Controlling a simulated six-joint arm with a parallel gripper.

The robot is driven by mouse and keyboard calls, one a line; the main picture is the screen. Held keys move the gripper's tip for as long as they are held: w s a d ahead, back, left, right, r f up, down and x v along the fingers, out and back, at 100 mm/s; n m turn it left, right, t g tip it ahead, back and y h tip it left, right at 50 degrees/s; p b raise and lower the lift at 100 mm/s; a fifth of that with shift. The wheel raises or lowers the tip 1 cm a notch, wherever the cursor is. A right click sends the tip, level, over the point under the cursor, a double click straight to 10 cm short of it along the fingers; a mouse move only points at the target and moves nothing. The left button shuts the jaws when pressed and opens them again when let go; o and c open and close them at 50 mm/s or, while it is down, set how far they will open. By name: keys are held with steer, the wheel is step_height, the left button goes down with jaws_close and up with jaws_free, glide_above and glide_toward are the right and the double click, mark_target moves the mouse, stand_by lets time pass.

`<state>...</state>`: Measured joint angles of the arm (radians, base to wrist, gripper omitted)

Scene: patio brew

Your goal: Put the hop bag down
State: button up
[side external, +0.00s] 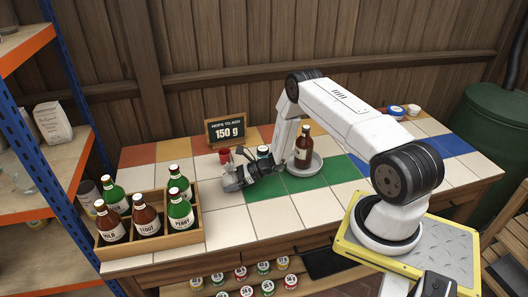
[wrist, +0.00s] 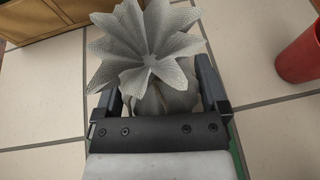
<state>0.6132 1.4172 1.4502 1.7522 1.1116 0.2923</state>
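The hop bag (wrist: 150,55) is a pale grey mesh bag with a flared, pleated top. In the wrist view it sits between the two fingers of my gripper (wrist: 160,92), filling the gap, so the gripper looks shut on it. The pleated top hides part of the bag's body and the left fingertip. In the side view my gripper (side external: 232,180) is low over the pale tiles, just right of the bottle crate. The bag is too small there to make out clearly, and I cannot tell whether its underside touches the table.
A wooden crate (side external: 197,223) of several bottles stands to the left. A red cup (side external: 225,156) is close behind my gripper; it also shows in the wrist view (wrist: 300,55). A brown bottle (side external: 303,146) stands on a round grey dish (side external: 315,166). A sign (side external: 226,132) reads 150 g.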

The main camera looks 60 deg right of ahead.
steer(key=shift+r, duration=0.15)
steer(key=v, duration=1.2)
steer(key=shift+d, duration=0.1)
stand_by(0.6)
steer(key=shift+w+a+r+n+g, duration=0.1)
steer(key=shift+a+r+n+g, duration=0.15)
steer(key=shift+a+n+g, duration=0.1)
steer(key=s+a+r+n+g+h, duration=0.3)
steer(key=s+a+r+n, duration=0.3)
steer(key=n, duration=0.8)
steer(key=s+a+r+n+g+h, duration=0.4)
steer(key=s+a+r+n+h, duration=0.1)
steer(key=a+r+n, duration=0.8)
steer(key=shift+s+a+n, duration=0.45)
steer(key=shift+s+a, duration=0.05)
steer(key=shift+a, duration=0.65)
